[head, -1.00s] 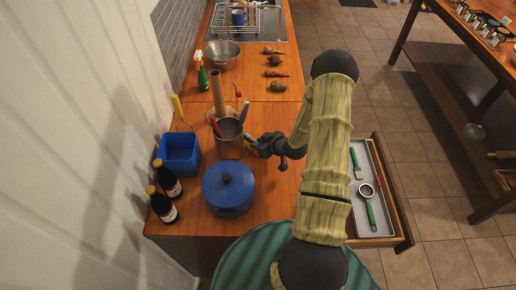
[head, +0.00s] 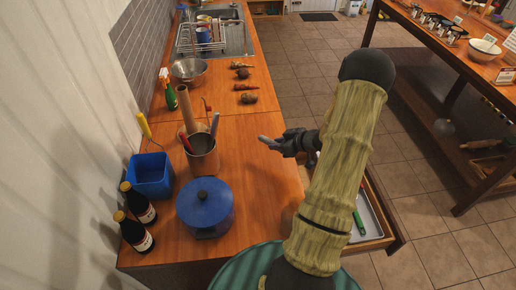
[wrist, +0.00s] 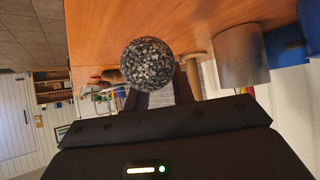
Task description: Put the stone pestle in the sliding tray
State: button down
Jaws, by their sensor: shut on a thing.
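The stone pestle shows in the wrist view as a round, speckled grey end (wrist: 147,63) between my fingers. In the head view its grey tip (head: 266,141) sticks out to the left of my gripper (head: 281,143). My gripper is shut on the pestle and holds it over the right part of the wooden counter, apart from the metal utensil pot. The sliding tray (head: 375,228) is a pale grey insert in an open wooden drawer at the counter's right side. My arm hides much of it; a green handle shows inside.
The metal pot (head: 203,160) holds several utensils. A blue lidded pot (head: 205,207), blue bin (head: 151,176) and two dark bottles (head: 134,232) stand at left. Vegetables (head: 247,87) and a metal bowl (head: 189,71) lie farther back. The counter's right strip is clear.

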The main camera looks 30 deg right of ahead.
jog(key=shift+s+d, duration=0.35)
jog(key=shift+d, duration=0.5)
jog(key=shift+s+d, duration=0.35)
jog(key=shift+d, duration=0.5)
